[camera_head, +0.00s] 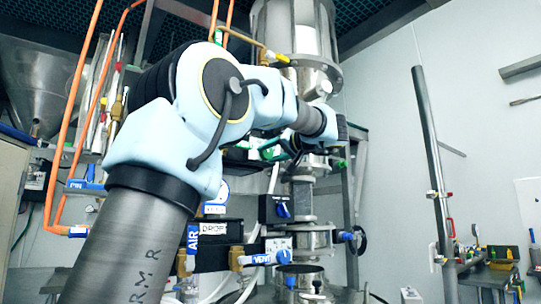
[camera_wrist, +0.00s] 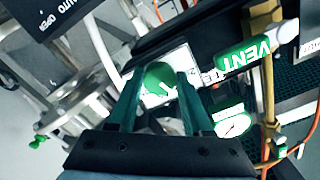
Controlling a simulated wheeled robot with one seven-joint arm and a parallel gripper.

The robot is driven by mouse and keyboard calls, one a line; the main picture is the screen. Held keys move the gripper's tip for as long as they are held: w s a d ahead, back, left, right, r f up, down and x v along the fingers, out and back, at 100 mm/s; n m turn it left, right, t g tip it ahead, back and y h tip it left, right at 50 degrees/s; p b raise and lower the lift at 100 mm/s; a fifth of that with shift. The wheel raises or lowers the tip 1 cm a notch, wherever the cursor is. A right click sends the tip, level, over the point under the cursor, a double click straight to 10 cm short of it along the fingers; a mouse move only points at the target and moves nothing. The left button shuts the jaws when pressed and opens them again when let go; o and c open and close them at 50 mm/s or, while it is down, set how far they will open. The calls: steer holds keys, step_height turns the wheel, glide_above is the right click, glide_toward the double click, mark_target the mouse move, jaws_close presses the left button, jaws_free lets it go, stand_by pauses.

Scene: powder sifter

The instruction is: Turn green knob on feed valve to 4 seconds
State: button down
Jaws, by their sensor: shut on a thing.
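The green knob (camera_wrist: 158,82) shows in the wrist view on a white-faced plate (camera_wrist: 180,65) with dark markings. My gripper (camera_wrist: 158,80) has its two green fingers on either side of the knob, shut on it. The fingers cover the knob's sides, and I cannot read the dial number it points to. In the head view my arm reaches across to the valve area, and the knob and fingertips are hard to make out behind it.
A green VENT handle (camera_wrist: 250,58) lies close right of my fingers, with a round gauge (camera_wrist: 232,126) below it. A metal flanged pipe (camera_wrist: 72,112) is at the left. In the head view, blue-handled valves (camera_head: 272,258) and orange hoses (camera_head: 68,130) crowd the area.

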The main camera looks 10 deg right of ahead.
steer(key=shift+c, duration=1.6)
jaws_free()
steer(key=shift+s+d+b, duration=0.25)
steer(key=shift+s+b, duration=0.05)
steer(key=shift+s, duration=0.15)
steer(key=b+v, duration=0.3)
steer(key=v, duration=0.6)
steer(key=shift+s+d, duration=0.15)
steer(key=shift+s, duration=0.2)
